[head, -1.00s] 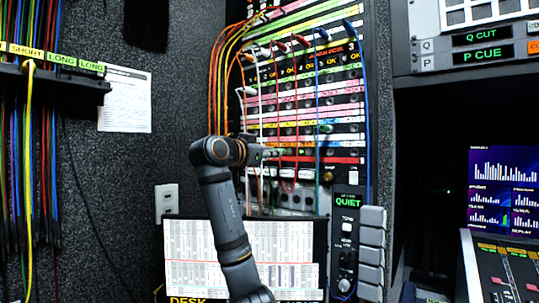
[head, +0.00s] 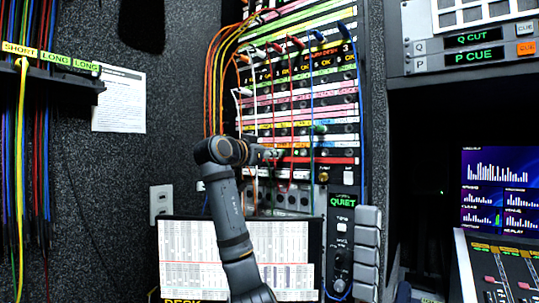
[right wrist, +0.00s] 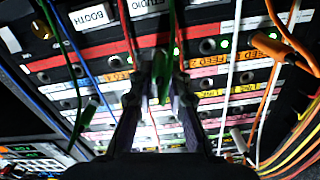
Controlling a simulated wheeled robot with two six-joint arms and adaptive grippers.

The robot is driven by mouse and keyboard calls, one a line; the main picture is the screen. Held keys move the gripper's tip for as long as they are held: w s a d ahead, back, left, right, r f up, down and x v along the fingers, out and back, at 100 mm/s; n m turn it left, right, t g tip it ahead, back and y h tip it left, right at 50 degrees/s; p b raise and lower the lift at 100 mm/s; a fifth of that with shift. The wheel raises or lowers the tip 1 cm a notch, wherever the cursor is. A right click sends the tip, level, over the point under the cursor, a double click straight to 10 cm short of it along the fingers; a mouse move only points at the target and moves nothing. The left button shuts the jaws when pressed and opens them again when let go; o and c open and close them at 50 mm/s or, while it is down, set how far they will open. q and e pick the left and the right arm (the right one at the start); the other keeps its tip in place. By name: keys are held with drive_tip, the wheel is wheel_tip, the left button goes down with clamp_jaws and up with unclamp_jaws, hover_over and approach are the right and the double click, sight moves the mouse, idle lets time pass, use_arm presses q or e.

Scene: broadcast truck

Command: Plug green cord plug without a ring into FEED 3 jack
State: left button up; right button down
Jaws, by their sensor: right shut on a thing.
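My right gripper (head: 271,154) is at the lower part of the patch panel (head: 290,95). In the right wrist view its fingers (right wrist: 161,85) are shut on a green plug (right wrist: 161,78), whose green cord runs up between them. The plug is close to the panel face; I cannot tell whether its tip is in a jack. An orange strip with FEED labels (right wrist: 265,43) shows beside the fingers, and the exact jack in front of the plug is hidden. Another green plug (head: 319,129) sits further right on the panel; it also shows in the right wrist view (right wrist: 90,105). Rings are too small to tell. My left gripper is out of view.
White, red, blue and orange cords hang across the panel. An orange plug (right wrist: 287,50) and a white plug (right wrist: 238,140) stand near my right gripper. A desk chart (head: 230,255) and a QUIET box (head: 341,225) are below. Cords hang from a rack (head: 50,85) at left.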

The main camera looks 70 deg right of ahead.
drive_tip(key=shift+d, duration=0.2)
drive_tip(key=c, duration=1.2)
unclamp_jaws()
drive_tip(key=shift+d, duration=0.1)
drive_tip(key=v, duration=1.2)
